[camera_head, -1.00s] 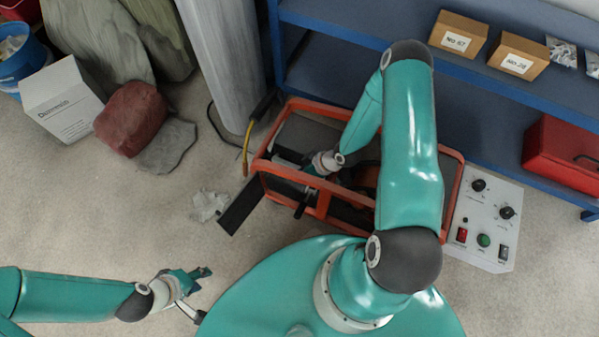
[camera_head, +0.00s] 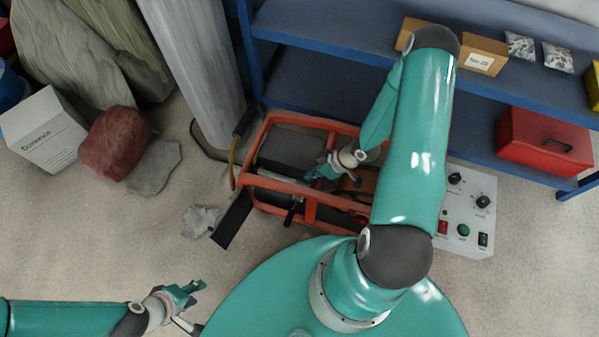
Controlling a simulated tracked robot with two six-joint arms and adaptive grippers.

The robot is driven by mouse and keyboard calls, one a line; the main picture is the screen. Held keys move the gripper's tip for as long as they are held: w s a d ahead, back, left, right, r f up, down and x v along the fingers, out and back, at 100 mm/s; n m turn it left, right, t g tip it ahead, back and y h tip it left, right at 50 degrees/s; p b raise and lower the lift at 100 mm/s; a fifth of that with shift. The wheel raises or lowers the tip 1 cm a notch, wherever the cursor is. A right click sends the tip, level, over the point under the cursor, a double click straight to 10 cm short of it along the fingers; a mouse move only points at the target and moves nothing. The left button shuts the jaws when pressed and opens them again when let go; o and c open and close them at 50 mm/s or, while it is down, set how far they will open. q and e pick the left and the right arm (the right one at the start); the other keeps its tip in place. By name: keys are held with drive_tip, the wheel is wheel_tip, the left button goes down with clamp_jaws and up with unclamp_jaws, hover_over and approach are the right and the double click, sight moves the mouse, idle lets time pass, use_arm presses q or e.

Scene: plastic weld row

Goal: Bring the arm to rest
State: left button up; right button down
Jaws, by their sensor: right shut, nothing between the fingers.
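My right arm, teal with dark joints, reaches from my base over the orange-framed machine (camera_head: 322,216). My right gripper (camera_head: 311,175) is shut and empty, over the inside of the orange frame as seen from above. Whether it touches anything there I cannot tell. The arm's upper links hide part of the machine's right side. My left arm comes in low from the left, and my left gripper (camera_head: 198,291) hangs over the bare floor near my base. Its fingers are small here and I cannot tell whether they are open.
A blue shelf (camera_head: 330,42) with boxes and a red toolbox (camera_head: 543,146) stands behind. A control panel (camera_head: 467,212) lies at the machine's right. A grey column (camera_head: 193,70), a white carton (camera_head: 45,130) and a red lump (camera_head: 115,143) are left.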

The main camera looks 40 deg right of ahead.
drive_tip(key=shift+s+d+r, duration=0.2)
drive_tip(key=shift+s+r, duration=0.05)
drive_tip(key=shift+s, duration=0.05)
idle(0.4)
